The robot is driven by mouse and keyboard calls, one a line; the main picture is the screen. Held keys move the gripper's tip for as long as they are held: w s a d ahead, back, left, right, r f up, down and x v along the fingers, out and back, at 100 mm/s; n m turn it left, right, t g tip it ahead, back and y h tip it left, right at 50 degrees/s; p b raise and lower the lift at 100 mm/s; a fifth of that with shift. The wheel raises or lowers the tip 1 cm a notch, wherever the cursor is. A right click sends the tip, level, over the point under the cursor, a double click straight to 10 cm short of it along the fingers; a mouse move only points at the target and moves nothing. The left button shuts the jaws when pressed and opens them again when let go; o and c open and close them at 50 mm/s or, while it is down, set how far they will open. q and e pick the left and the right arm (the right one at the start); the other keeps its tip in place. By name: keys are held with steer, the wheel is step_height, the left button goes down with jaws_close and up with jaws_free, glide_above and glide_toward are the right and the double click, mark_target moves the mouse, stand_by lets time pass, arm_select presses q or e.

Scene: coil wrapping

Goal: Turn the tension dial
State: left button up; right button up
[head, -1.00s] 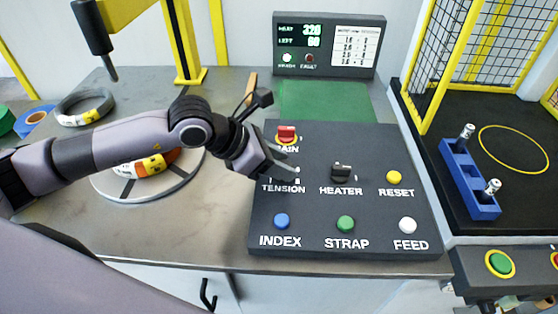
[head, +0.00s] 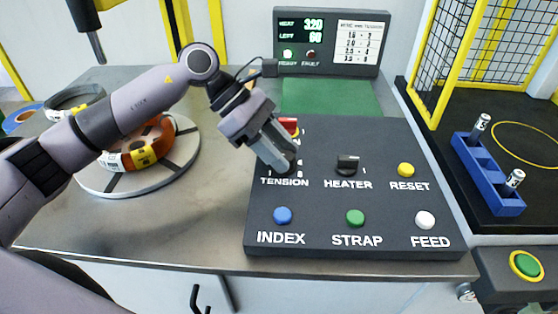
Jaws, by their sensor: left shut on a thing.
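The black control panel (head: 320,215) lies on the bench with labelled controls. The tension dial sits above the TENSION label at the panel's left and is mostly hidden behind my left gripper (head: 284,164). My left gripper points down at the dial and is shut on it. The dial's pointer cannot be made out; a few scale marks show around it. My right gripper is not in view.
A red main switch (head: 289,125) sits just behind my gripper. The heater knob (head: 347,165), reset button (head: 405,170) and index button (head: 282,215) are close by. A display (head: 330,42) stands behind. An orange coil (head: 140,150) rests on a turntable (head: 95,180) at left.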

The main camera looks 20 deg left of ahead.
arm_select(q)
steer(key=shift+w+m+g+y+b, duration=0.2)
steer(key=shift+m+g+y+b, duration=0.1)
steer(key=shift+m+g+b, duration=1.3)
steer(key=shift+m+p, duration=0.35)
steer(key=shift+m, duration=0.15)
steer(key=o, duration=1)
steer(key=shift+v, duration=3.55)
